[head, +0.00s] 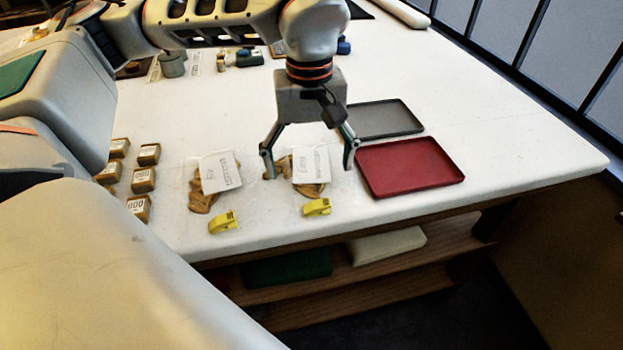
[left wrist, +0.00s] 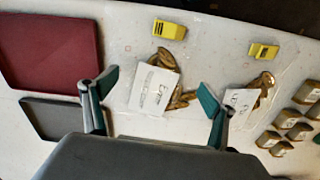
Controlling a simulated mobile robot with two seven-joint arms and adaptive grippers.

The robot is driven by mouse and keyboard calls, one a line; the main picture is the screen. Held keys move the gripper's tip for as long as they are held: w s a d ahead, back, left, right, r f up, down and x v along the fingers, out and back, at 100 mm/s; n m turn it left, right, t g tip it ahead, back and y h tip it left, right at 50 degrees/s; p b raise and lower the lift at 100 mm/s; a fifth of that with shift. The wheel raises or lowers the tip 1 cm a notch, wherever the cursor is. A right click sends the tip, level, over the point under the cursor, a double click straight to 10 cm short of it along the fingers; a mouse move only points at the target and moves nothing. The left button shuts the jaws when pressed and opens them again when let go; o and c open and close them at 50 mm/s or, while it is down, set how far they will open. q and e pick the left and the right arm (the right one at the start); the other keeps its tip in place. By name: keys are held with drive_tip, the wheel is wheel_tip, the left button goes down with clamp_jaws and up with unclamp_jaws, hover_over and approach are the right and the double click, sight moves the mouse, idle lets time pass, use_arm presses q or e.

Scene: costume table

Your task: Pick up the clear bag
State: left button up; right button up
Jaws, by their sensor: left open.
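Two clear bags lie flat on the white table, each with tan contents, a white label card and a yellow tag. In the head view one clear bag (head: 311,191) is on the right and the other clear bag (head: 204,202) is on the left. My left gripper (head: 308,171) points down over the right one, fingers spread wide on either side of its card. In the left wrist view that bag (left wrist: 184,98) shows between the open fingers (left wrist: 158,84), and the other bag (left wrist: 264,81) is to the right. The gripper looks empty; contact with the bag cannot be told.
A red tray (head: 410,167) and a grey tray (head: 384,119) lie right of the gripper. Several small tan boxes (head: 143,179) stand left of the bags. The table's front edge (head: 330,223) is close to the bags, with a shelf below.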

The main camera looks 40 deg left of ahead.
use_arm(q)
drive_tip(key=shift+f, duration=0.85)
drive_tip(key=shift+r, duration=0.1)
drive_tip(key=c, duration=1.2)
